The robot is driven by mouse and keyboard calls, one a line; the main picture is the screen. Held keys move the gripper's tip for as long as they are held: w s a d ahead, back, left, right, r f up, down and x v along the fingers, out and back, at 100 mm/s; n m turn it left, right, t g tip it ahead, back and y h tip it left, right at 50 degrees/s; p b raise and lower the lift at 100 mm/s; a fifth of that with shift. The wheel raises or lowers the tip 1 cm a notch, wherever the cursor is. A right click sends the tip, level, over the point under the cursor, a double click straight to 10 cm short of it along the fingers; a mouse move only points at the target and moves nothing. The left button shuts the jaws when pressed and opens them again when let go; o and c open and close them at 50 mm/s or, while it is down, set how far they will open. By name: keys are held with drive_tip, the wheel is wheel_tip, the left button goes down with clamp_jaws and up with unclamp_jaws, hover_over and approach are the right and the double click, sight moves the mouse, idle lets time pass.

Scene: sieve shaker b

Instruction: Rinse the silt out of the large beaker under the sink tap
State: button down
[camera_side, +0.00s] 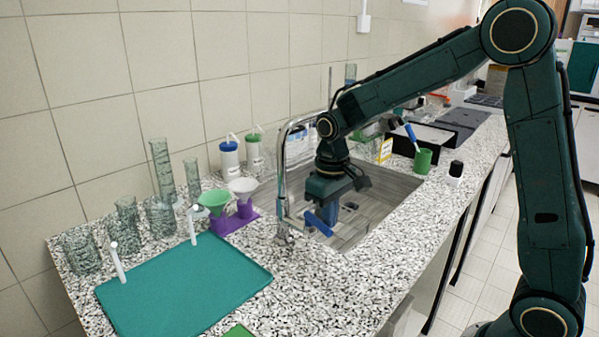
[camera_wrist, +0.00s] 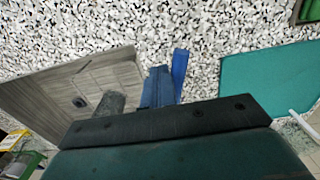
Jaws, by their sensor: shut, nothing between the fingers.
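My gripper (camera_side: 322,222) has blue fingers that are shut and empty. It hangs over the near side of the sink (camera_side: 378,205), close to the tap. In the wrist view the shut fingers (camera_wrist: 170,84) are at the sink's edge, over the speckled counter. The silver tap (camera_side: 283,175) stands at the sink's left rim. Clear glass vessels stand at the counter's left end, among them a wide one (camera_side: 80,250) and another (camera_side: 160,215). I cannot tell which is the large beaker, and no silt shows. A grey, glassy shape (camera_wrist: 108,105) beside the fingers is unclear.
A teal mat (camera_side: 185,285) with white pegs lies at the front left. Green and white funnels (camera_side: 215,200) sit in purple stands beside the tap. A green cup (camera_side: 423,160) and a small dark-capped bottle (camera_side: 455,172) stand right of the sink. The front counter is mostly clear.

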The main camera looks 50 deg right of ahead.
drive_tip(key=shift+a, duration=0.25)
drive_tip(key=w+a+r, duration=0.3)
drive_tip(key=a+r, duration=0.1)
drive_tip(key=a, duration=0.2)
drive_tip(key=shift+w+r, duration=0.25)
drive_tip(key=shift+w, duration=0.15)
idle(1.3)
drive_tip(key=shift+f, duration=0.1)
drive_tip(key=shift+f, duration=2.15)
drive_tip(key=shift+d, duration=0.15)
drive_tip(key=shift+s+d, duration=0.3)
drive_tip(key=shift+d, duration=0.05)
